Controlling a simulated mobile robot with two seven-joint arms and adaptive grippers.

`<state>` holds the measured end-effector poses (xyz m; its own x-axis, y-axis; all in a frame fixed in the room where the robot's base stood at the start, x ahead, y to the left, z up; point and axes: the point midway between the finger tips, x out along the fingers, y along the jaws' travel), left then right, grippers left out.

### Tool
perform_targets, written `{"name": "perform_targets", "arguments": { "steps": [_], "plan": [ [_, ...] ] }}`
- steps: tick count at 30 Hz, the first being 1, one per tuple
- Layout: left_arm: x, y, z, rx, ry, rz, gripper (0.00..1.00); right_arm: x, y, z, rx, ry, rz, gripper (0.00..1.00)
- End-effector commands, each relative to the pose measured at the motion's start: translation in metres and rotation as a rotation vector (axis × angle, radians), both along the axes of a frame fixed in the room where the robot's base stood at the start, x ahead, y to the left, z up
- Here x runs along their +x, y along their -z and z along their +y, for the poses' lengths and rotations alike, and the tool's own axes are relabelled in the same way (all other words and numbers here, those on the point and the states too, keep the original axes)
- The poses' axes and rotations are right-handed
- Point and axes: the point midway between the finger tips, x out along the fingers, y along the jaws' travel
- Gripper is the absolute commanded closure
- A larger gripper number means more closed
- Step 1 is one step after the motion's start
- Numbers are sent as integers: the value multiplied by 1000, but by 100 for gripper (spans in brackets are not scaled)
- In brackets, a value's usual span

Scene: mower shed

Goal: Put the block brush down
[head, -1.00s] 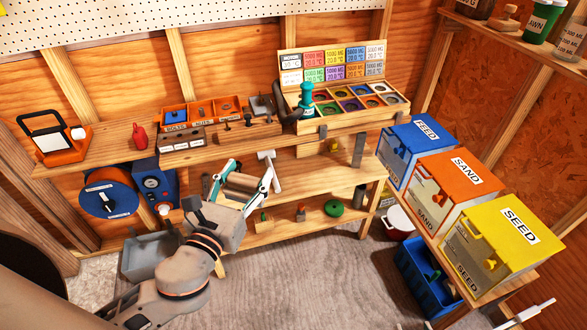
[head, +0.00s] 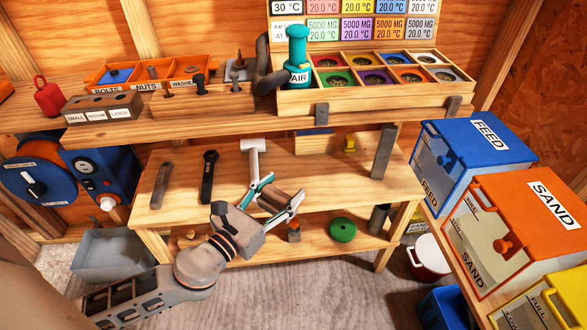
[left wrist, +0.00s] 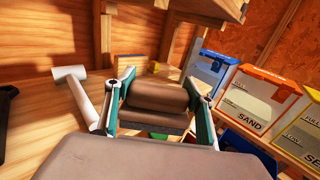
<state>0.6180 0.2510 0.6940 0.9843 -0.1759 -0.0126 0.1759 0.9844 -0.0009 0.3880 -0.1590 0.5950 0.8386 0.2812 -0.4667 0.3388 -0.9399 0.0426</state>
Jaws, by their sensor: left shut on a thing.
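The block brush (head: 279,199) is a brown block held between the fingers of my left gripper (head: 280,192), which is shut on it. In the head view the gripper shows over the front edge of the middle wooden shelf (head: 322,172), just below a white-headed mallet. I cannot tell how high the brush is above the shelf. In the left wrist view the brush (left wrist: 157,97) lies crosswise between the two teal-and-grey fingers (left wrist: 160,90). Its far side is hidden. My right gripper is not in view.
On the middle shelf lie the mallet (head: 253,158), a black tool (head: 208,175) and a grey bar (head: 160,185). A grey post (head: 383,152) stands at its right. Bare shelf shows right of the mallet. Feed (head: 470,150) and sand (head: 525,225) bins stand at the right.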

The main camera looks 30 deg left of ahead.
Motion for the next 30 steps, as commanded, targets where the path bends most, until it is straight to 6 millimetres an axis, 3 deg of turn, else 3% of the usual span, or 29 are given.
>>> {"name": "perform_targets", "arguments": {
  "steps": [1,2,8,11,30],
  "plan": [
    [-2,30,0,-1,5,19,73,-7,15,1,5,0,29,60],
    [-1,34,1,0,7,15,73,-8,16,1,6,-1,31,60],
    [7,43,1,-1,14,-7,73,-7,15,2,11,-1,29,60],
    [20,40,-1,-1,16,-15,73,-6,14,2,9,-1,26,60],
    [157,43,-28,-1,14,-9,73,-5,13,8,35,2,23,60]
  ]
}}
